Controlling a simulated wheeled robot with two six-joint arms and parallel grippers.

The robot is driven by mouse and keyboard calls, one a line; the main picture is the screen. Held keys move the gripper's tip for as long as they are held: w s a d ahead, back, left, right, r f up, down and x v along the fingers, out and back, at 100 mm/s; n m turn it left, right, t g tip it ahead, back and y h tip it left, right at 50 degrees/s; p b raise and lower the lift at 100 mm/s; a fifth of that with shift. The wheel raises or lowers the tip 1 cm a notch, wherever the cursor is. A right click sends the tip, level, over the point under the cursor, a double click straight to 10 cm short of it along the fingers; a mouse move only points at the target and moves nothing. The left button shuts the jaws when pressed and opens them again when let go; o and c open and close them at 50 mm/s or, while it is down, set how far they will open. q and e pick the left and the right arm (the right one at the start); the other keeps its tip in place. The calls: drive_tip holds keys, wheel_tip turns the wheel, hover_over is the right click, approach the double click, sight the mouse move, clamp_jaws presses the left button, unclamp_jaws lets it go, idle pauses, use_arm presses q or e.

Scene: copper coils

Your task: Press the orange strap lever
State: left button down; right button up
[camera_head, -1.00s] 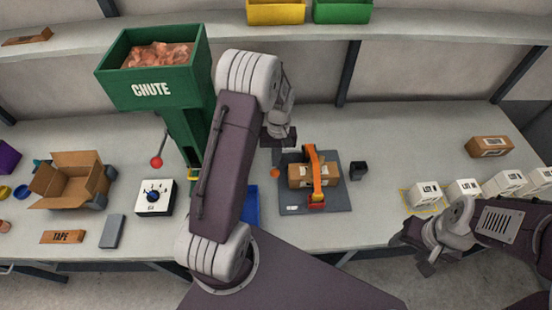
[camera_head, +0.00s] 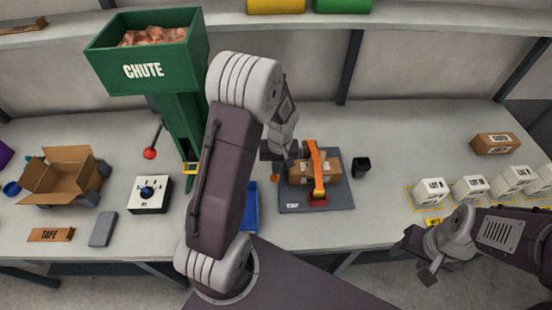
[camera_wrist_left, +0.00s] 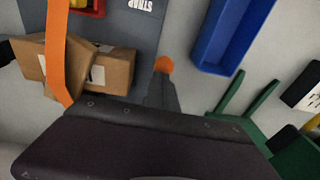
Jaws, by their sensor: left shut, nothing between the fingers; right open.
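The strap station is a grey pad (camera_head: 335,200) carrying a cardboard box (camera_head: 329,170). An orange strap lever (camera_head: 317,170) arches over the box, with a yellow and red end at the front. In the left wrist view the orange lever (camera_wrist_left: 55,50) and box (camera_wrist_left: 112,70) show at upper left. My left gripper (camera_head: 270,154) is beside the box on its left; its shut fingers (camera_wrist_left: 162,85) are empty and apart from the lever. A small orange round thing (camera_wrist_left: 163,64) shows at the fingertips. My right gripper (camera_head: 422,260) is open and empty at the front right, away from the station.
A blue tray (camera_wrist_left: 225,35) lies left of the pad, partly behind my left arm. A green chute (camera_head: 180,120) stands behind left, with a red-knobbed lever (camera_head: 150,153). A black cup (camera_head: 362,164) is right of the pad. Several white boxes (camera_head: 470,186) line the right side.

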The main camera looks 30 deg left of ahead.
use_arm(q)
wheel_tip(320, 180, up, 12)
drive_tip(key=d, duration=0.1)
drive_tip(key=shift+d+p, duration=0.25)
drive_tip(key=shift+p, duration=0.05)
use_arm(e)
drive_tip(key=shift+w+r, duration=0.55)
drive_tip(key=shift+r, duration=0.3)
use_arm(q)
drive_tip(key=shift+s, duration=0.25)
use_arm(e)
drive_tip(key=shift+s, duration=0.1)
use_arm(q)
drive_tip(key=shift+w+f, duration=0.1)
